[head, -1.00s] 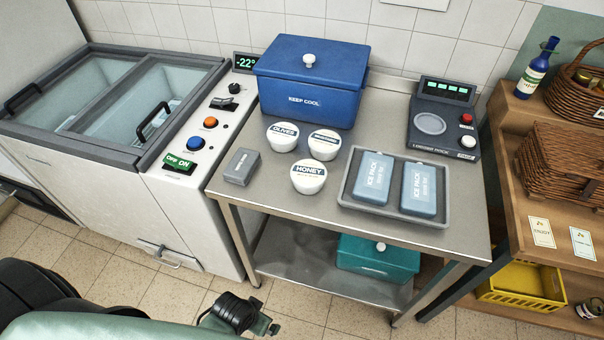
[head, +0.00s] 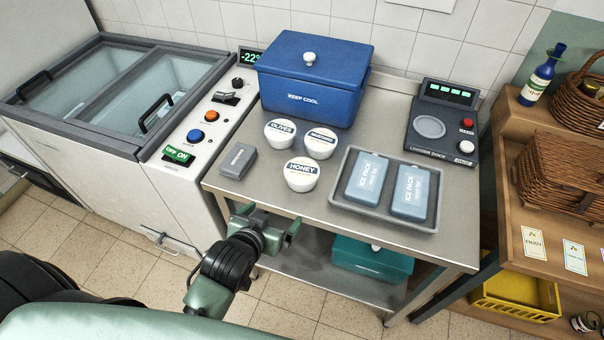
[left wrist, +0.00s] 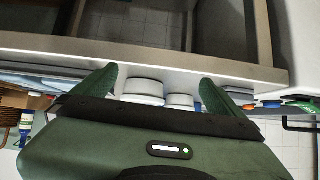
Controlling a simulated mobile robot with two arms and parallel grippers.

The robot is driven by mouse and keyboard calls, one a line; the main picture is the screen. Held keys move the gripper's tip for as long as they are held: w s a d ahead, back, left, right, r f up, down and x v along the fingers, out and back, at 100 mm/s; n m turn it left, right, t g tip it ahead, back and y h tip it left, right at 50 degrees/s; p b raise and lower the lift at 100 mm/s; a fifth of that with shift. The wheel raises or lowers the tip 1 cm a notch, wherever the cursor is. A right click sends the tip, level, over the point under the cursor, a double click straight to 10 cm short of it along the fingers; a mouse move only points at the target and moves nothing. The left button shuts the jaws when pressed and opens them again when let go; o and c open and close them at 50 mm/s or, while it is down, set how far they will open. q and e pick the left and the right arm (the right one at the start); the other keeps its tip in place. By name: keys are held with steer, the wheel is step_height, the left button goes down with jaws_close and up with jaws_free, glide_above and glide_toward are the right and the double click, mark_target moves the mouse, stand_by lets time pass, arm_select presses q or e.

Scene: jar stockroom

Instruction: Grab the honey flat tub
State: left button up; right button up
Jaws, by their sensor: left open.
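The honey flat tub (head: 302,174) is a white round tub with HONEY on its lid. It stands on the steel table near the front edge, in front of two similar tubs. My left gripper (head: 268,219) is open and empty, below and in front of the table's front edge, apart from the honey tub. In the left wrist view, the open fingers (left wrist: 155,92) frame two white tubs beyond the table edge; their labels cannot be read there. My right gripper is not in view.
The olives tub (head: 280,132) and another white tub (head: 321,142) stand close behind the honey. A grey block (head: 238,161) lies to the left, a grey tray (head: 432,222) with two ice packs to the right. A blue box (head: 312,85) stands behind. The steel table edge (left wrist: 150,57) crosses the wrist view.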

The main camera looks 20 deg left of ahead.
mark_target(301, 172)
arm_select(q)
steer(key=w+r+t, duration=0.1)
steer(key=w, duration=0.1)
steer(key=w+d+r+t, duration=0.1)
steer(key=w, duration=0.1)
steer(key=w+t, duration=0.1)
steer(key=w, duration=0.1)
steer(key=shift+d+r+t+h, duration=0.3)
steer(key=shift+r+t, duration=0.1)
steer(key=shift+w+d+r, duration=0.1)
steer(key=shift+w, duration=0.2)
steer(key=p+x, duration=0.1)
steer(key=x, duration=0.6)
steer(key=shift+w+d+p, duration=0.15)
steer(key=shift+d+p, duration=0.05)
steer(key=shift+p, duration=0.2)
steer(key=shift+r, duration=0.1)
steer(key=c, duration=1.3)
steer(key=shift+c, duration=1)
steer(key=shift+r, duration=0.15)
